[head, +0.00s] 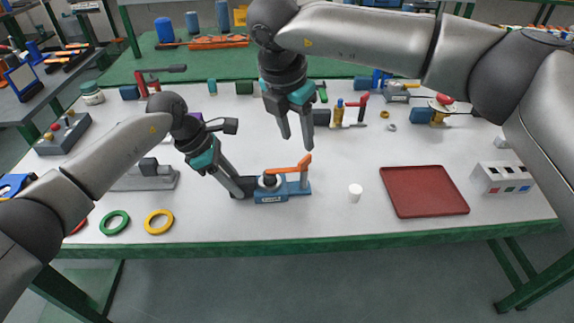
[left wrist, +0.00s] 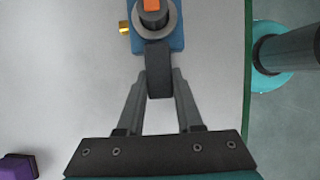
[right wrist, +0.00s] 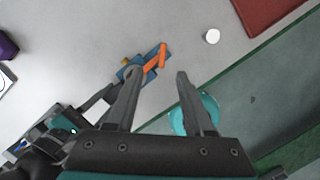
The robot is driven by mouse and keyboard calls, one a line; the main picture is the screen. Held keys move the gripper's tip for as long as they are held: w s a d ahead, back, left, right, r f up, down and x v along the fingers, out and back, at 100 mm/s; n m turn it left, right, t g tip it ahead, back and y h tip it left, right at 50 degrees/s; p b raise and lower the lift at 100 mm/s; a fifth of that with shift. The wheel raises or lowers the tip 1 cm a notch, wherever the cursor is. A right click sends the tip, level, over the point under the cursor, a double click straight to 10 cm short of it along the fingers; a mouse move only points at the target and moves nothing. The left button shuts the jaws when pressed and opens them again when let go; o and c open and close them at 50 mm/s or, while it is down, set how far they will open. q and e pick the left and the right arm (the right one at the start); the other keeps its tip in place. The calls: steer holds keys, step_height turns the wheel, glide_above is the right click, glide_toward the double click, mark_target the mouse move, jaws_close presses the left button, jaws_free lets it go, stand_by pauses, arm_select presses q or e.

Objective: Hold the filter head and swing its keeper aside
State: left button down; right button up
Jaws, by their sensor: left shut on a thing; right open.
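The filter head is a dark round cap on a grey flange with a dark arm, seen in the left wrist view (left wrist: 158,72). It sits on a blue base (head: 270,198) near the table's front edge. My left gripper (head: 243,190) is shut on the dark arm at its left side.
Green (head: 114,222) and yellow (head: 159,221) rings and a grey block (head: 146,179) lie to the left. Tools and small parts line the back. The table is bare just right of the base.

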mark_target(301, 160)
arm_select(q)
steer(key=shift+s+a+f, duration=0.2)
steer(key=shift+f, duration=0.2)
arm_select(e)
steer(key=shift+x, duration=3.9)
steer(key=shift+a, duration=0.1)
steer(key=shift+c, duration=0.3)
jaws_close()
arm_select(q)
steer(key=shift+d, duration=0.2)
arm_select(e)
steer(key=shift+a, duration=0.15)
